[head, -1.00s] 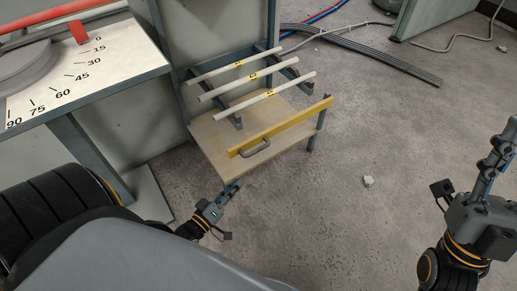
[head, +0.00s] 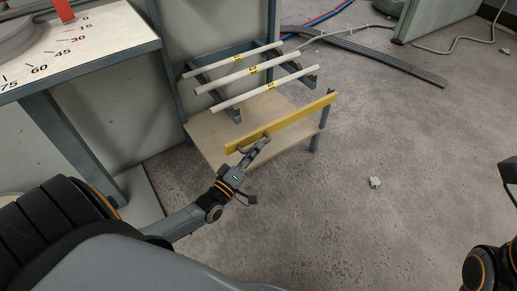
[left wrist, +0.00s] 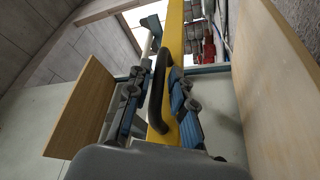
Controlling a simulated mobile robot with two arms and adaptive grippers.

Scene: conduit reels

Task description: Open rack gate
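The rack gate is a yellow bar (head: 300,117) across the front of the rack, above its wooden shelf (head: 205,137). It also shows in the left wrist view (left wrist: 175,42). Its dark curved handle (left wrist: 156,90) is on the bar's near face. My left gripper (head: 262,142) is at the handle. In the left wrist view its fingers (left wrist: 156,100) are open, one on each side of the handle, with gaps visible. My right gripper (head: 509,172) is only partly in view at the right edge, and its opening cannot be told.
Three white conduits (head: 238,77) with yellow labels lie on the rack's arms behind the gate. A table with an angle scale (head: 80,45) stands at the left. Grey conduits (head: 370,55) lie on the floor at the back. The floor right of the rack is mostly clear, with a small pale lump (head: 375,182).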

